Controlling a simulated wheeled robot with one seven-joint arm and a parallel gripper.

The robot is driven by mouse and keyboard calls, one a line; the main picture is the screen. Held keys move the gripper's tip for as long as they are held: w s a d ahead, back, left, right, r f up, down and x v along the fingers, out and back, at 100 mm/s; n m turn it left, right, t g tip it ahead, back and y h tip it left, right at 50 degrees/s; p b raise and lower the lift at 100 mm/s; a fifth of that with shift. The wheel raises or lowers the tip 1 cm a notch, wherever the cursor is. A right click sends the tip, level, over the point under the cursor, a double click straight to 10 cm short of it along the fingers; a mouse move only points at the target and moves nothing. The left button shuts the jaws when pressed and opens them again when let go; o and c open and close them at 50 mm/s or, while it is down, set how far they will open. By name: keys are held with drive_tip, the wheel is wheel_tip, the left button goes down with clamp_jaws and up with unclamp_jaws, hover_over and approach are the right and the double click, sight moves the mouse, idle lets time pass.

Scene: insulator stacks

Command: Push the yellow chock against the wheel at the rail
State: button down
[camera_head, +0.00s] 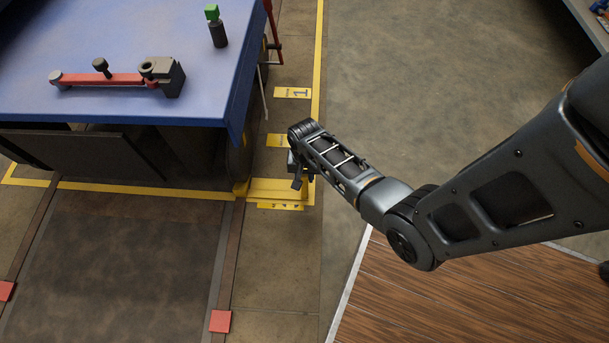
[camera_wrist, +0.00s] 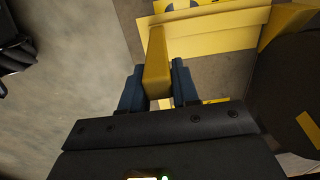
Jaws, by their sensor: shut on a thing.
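The yellow chock (camera_head: 278,188) lies low beside the rail, at the front right corner of the blue-topped cart. In the wrist view, its upright yellow bar (camera_wrist: 157,68) is between the two dark blue fingers of my gripper (camera_wrist: 158,88); the gripper is shut on it. The chock's wedge end (camera_wrist: 288,22) points right, toward the dark round wheel (camera_wrist: 288,85). In the head view, the wheel (camera_head: 238,165) is partly hidden under the cart. My gripper (camera_head: 298,180) is right of the wheel. I cannot tell whether wedge and wheel touch.
The blue cart top (camera_head: 130,45) bears a red and grey tool (camera_head: 115,78) and a dark cylinder with a green cap (camera_head: 216,28). Red blocks (camera_head: 220,321) sit on the rails.

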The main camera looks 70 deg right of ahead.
drive_tip(key=shift+w+d+r, duration=0.1)
drive_tip(key=shift+w+d, duration=0.1)
drive_tip(key=shift+d, duration=0.1)
drive_tip(key=c, duration=0.8)
unclamp_jaws()
drive_tip(key=shift+o, duration=0.2)
drive_tip(key=shift+s+a, duration=0.1)
drive_tip(key=shift+s, duration=0.05)
wheel_tip(320, 180, up, 16)
drive_tip(key=p, duration=1.3)
drive_tip(key=shift+f, duration=0.2)
